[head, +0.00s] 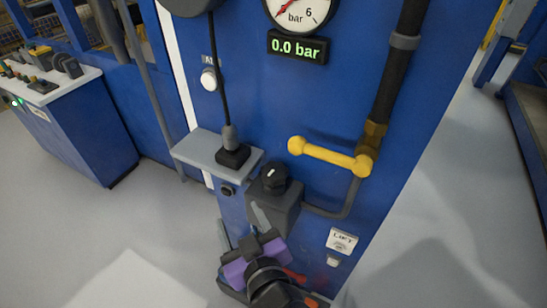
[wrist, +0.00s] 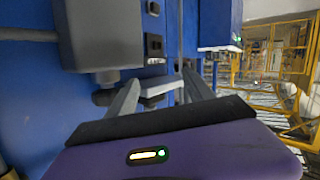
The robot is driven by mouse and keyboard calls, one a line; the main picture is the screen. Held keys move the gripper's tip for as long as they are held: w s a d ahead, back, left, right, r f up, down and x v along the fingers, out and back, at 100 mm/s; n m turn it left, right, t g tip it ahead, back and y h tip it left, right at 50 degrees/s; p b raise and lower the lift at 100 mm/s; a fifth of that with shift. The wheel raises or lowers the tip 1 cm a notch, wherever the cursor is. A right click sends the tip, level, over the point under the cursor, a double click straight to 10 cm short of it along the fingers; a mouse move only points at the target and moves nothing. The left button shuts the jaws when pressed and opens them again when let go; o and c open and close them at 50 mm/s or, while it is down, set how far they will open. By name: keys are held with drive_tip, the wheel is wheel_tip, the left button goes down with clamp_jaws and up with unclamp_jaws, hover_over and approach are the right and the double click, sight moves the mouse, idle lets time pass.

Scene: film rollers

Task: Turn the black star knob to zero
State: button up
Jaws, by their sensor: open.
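The black knob (head: 273,178), with a white mark on its top, sits on a grey box (head: 274,212) on the blue panel in the head view. Its star shape and any scale around it are too small to make out. My gripper (head: 240,214) is below and left of the knob, open and apart from it. In the wrist view my gripper (wrist: 160,77) shows two spread grey fingers with nothing held between them. A grey box (wrist: 103,35) stands close at left there, with a dark part under it partly behind the left finger; I cannot tell if this is the knob.
A grey shelf (head: 216,151) with a black lever base (head: 233,156) is left of the knob. A yellow handle (head: 328,155) is to its upper right, and a grey pipe (head: 325,213) leaves the box. The display (head: 297,47) reads 0.0 bar. Open floor lies left.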

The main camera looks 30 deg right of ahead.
wheel_tip(320, 180, up, 6)
drive_tip(key=w+d+m+g+h+p, duration=0.1)
drive_tip(key=w+m+h+p, duration=0.1)
drive_tip(key=w+m+h, duration=0.15)
drive_tip(key=m+g+h, duration=0.4)
drive_tip(key=m+h, duration=0.1)
drive_tip(key=m, duration=0.1)
approach(274, 170)
drive_tip(key=w+d, duration=0.1)
drive_tip(key=shift+m, duration=0.25)
drive_tip(key=shift+f+p+x, duration=0.2)
drive_tip(key=shift+p+x, duration=0.45)
drive_tip(key=shift+x, duration=3.35)
drive_tip(key=shift+s+y, duration=0.1)
drive_tip(key=shift+y, duration=0.15)
drive_tip(key=c, duration=1.1)
drive_tip(key=shift+n+t+y, duration=0.6)
drive_tip(key=shift+n, duration=0.2)
drive_tip(key=o, duration=1.1)
drive_tip(key=shift+a, duration=0.1)
